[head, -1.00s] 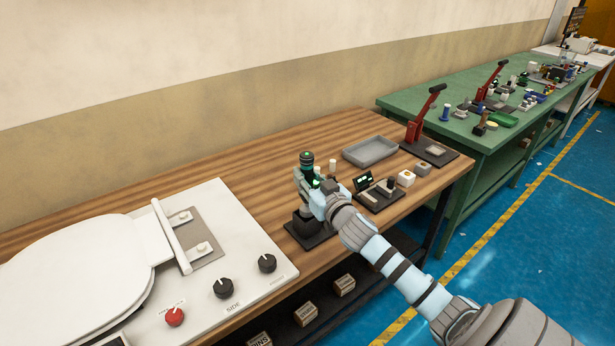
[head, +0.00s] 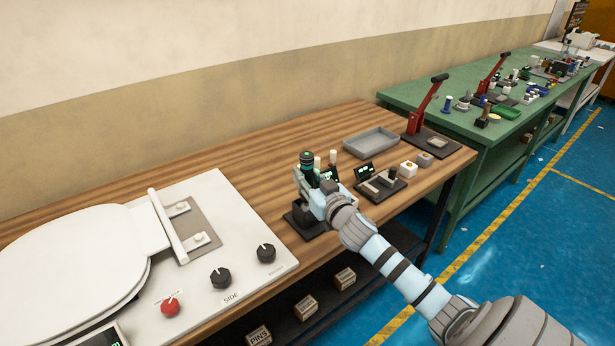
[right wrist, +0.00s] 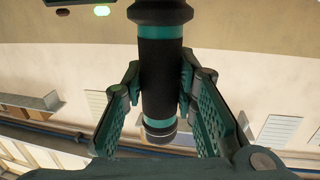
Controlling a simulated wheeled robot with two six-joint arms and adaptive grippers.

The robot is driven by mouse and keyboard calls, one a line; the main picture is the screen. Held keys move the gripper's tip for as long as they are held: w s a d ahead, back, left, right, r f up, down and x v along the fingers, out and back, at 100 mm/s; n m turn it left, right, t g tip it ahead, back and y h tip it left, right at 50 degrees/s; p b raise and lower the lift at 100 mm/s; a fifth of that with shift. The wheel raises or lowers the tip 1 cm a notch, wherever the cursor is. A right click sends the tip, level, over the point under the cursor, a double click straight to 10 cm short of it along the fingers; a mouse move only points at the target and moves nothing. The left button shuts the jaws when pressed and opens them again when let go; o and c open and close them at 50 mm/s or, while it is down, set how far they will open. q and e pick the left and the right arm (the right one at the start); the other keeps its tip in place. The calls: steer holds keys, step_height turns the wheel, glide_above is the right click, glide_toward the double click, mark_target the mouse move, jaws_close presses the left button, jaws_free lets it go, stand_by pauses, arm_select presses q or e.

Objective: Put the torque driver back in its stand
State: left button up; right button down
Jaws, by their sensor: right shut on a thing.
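The torque driver (head: 307,160) is a black cylinder with teal bands, held upright. My right gripper (head: 311,190) is shut on it, and the right wrist view shows the driver (right wrist: 160,75) between the two finger pads. Its stand (head: 303,228) is a dark base on the wooden bench, directly below the gripper. The driver's lower end is hidden by the gripper and arm, so I cannot tell whether it touches the stand. My left gripper is not in view.
A white toilet seat fixture (head: 110,255) with knobs stands to the left. A small dark device (head: 381,189) and a grey tray (head: 371,142) lie to the right and behind. A red-handled press (head: 421,112) stands at the far right of the bench.

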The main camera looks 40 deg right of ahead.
steer(key=shift+f+b, duration=0.8)
steer(key=shift+f, duration=0.25)
steer(key=c, duration=1.3)
jaws_free()
steer(key=shift+r, duration=0.1)
steer(key=shift+o, duration=0.5)
steer(key=shift+s, duration=0.1)
steer(key=v, duration=1.2)
steer(key=shift+a, duration=0.1)
